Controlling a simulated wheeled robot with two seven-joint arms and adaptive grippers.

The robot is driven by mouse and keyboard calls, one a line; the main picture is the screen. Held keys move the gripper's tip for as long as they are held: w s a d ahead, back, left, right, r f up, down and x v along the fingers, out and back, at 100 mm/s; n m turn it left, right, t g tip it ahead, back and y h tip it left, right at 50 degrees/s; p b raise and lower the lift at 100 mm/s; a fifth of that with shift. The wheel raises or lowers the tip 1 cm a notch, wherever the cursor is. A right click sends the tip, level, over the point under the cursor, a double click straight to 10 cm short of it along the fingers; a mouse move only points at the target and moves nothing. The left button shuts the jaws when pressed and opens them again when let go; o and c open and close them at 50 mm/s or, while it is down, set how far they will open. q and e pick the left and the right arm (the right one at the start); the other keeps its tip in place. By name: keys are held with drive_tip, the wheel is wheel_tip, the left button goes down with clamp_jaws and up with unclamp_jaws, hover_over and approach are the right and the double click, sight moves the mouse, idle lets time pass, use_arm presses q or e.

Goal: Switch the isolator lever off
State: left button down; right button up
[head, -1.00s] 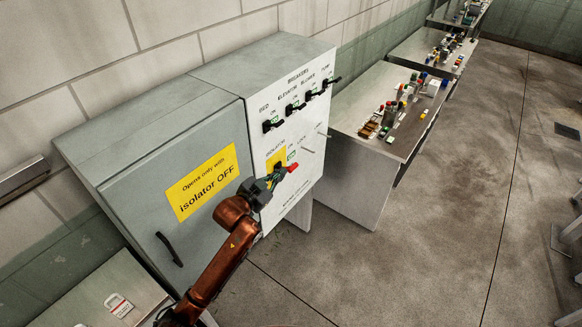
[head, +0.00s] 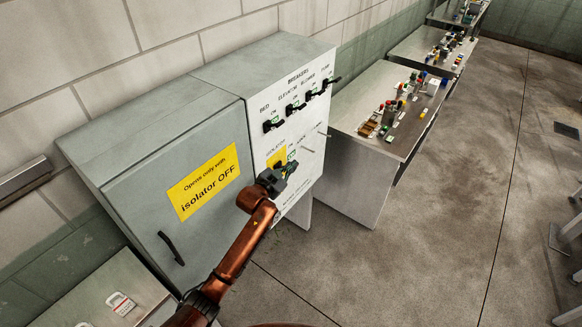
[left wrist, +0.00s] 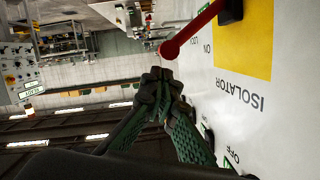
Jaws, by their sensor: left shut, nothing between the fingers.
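The isolator lever (left wrist: 195,30) is a red rod with a round red knob in the left wrist view. It stands out from a black hub on a yellow plate (left wrist: 248,35), its knob end near the ON label. In the head view the yellow plate (head: 275,157) shows on the white panel, and my gripper hides the lever. My left gripper (head: 284,172) is at the panel front, just below the plate. In the left wrist view its fingers (left wrist: 163,76) are shut and empty, close to the knob, with a small gap in the picture. My right gripper is out of view.
A row of black breaker switches (head: 296,107) runs along the top of the white panel. Thin pins (head: 308,150) stick out right of the isolator. A grey cabinet door (head: 175,205) is on the left. A bench (head: 350,165) stands to the right; the floor in front is open.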

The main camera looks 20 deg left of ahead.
use_arm(q)
drive_tip(key=shift+w+a+f, duration=0.1)
drive_tip(key=shift+f, duration=0.3)
drive_tip(key=shift+d+f+m, duration=0.25)
drive_tip(key=shift+f+m, duration=0.05)
